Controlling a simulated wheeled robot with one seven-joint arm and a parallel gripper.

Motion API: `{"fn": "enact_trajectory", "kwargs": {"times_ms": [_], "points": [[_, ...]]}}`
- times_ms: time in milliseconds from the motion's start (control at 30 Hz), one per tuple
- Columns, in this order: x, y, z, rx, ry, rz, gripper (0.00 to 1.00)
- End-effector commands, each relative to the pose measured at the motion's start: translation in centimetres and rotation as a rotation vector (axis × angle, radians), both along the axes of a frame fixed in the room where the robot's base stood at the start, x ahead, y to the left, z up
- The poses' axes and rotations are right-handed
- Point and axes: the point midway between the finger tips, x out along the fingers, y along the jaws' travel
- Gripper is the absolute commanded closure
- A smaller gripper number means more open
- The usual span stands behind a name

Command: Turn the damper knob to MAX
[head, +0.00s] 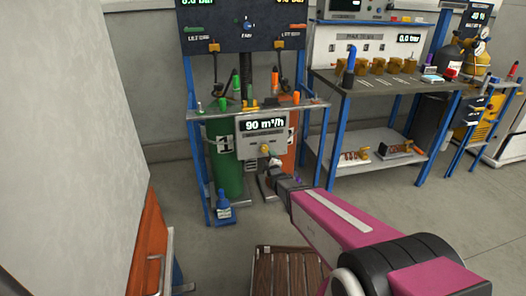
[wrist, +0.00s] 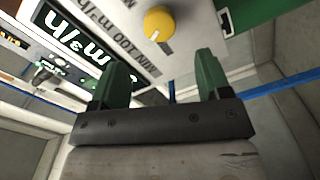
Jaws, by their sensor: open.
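In the head view the knob (head: 265,148) sits below a display (head: 263,125) reading 90 m³/h. In the head view my gripper (head: 274,167) is just below the panel, small and partly hidden by my arm.
A green cylinder (head: 224,165) stands left of the panel and an orange one right. A workbench (head: 375,84) with tools stands to the right. An orange cabinet (head: 147,235) is at lower left, a slatted pallet (head: 285,272) at bottom centre.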

Motion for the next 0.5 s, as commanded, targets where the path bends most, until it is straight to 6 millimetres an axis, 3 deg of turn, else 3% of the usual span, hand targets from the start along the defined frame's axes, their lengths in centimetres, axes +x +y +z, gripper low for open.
{"fn": "enact_trajectory", "kwargs": {"times_ms": [500], "points": [[8.3,2.4,-0.1,0.002,0.001,0.0,0.29]]}}
